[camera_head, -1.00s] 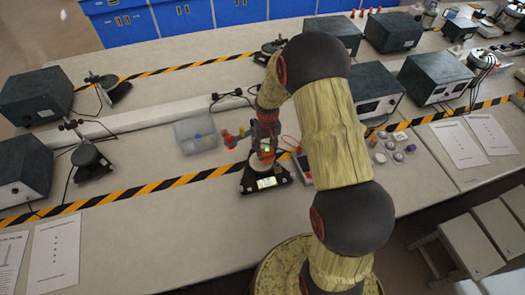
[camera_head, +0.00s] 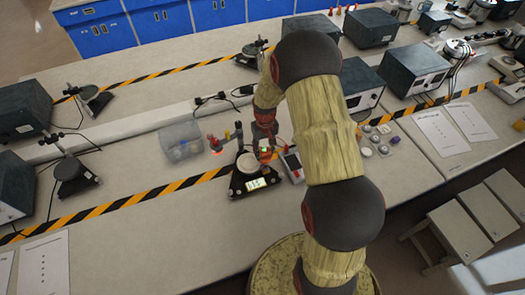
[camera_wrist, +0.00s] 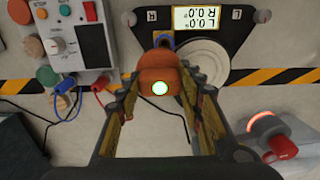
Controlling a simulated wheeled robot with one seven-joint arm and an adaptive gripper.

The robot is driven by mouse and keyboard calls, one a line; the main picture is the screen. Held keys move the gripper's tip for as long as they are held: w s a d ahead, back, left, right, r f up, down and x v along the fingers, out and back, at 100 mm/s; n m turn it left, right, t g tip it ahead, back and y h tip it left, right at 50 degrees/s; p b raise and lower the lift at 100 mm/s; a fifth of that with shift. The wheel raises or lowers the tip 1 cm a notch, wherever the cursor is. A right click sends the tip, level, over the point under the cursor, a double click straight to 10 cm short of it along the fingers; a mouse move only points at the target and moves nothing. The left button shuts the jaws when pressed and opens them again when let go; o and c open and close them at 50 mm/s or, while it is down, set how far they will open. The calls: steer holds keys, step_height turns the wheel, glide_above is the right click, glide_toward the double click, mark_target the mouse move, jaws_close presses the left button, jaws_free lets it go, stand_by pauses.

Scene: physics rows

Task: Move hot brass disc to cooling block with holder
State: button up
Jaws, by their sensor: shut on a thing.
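My gripper (camera_wrist: 155,95) is shut on an orange-brown piece (camera_wrist: 158,70) with a lit green spot, which looks like the holder. In the head view my gripper (camera_head: 264,140) is over the far right part of a black device (camera_head: 240,188) with a lit display. That device carries a pale round plate (camera_wrist: 190,65); I cannot tell whether it is the cooling block. A glowing orange ring or disc (camera_wrist: 268,122), likely the hot disc, is on a grey piece with a red knob, at lower right in the wrist view. It glows also in the head view (camera_head: 217,152), left of my gripper.
A box with coloured knobs and cables (camera_wrist: 75,38) is close beside my gripper. A clear bin (camera_head: 180,142) stands to the left. Small round pieces (camera_head: 375,140) lie to the right.

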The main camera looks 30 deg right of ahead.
steer(key=d, duration=0.1)
steer(key=s+d+f, duration=0.1)
steer(key=d, duration=0.1)
steer(key=s+d+f+b, duration=0.1)
steer(key=d, duration=0.1)
stand_by(0.4)
steer(key=shift+s+d, duration=0.35)
steer(key=shift+d, duration=0.55)
steer(key=shift+s+d, duration=0.35)
steer(key=shift+d, duration=0.6)
steer(key=shift+s+d, duration=0.35)
steer(key=shift+d, duration=0.55)
steer(key=shift+d, duration=0.1)
steer(key=shift+s+d+b, duration=0.1)
steer(key=shift+s+d, duration=0.25)
steer(key=shift+d, duration=0.55)
steer(key=shift+s+d+b, duration=0.15)
steer(key=shift+s+d, duration=0.25)
steer(key=shift+d, duration=0.5)
steer(key=shift+s+d+b, duration=0.1)
steer(key=shift+s+d, duration=0.25)
steer(key=shift+d, duration=0.55)
steer(key=s+d, duration=0.2)
steer(key=d, duration=0.3)
steer(key=shift+s+d, duration=0.15)
steer(key=shift+d, duration=0.15)
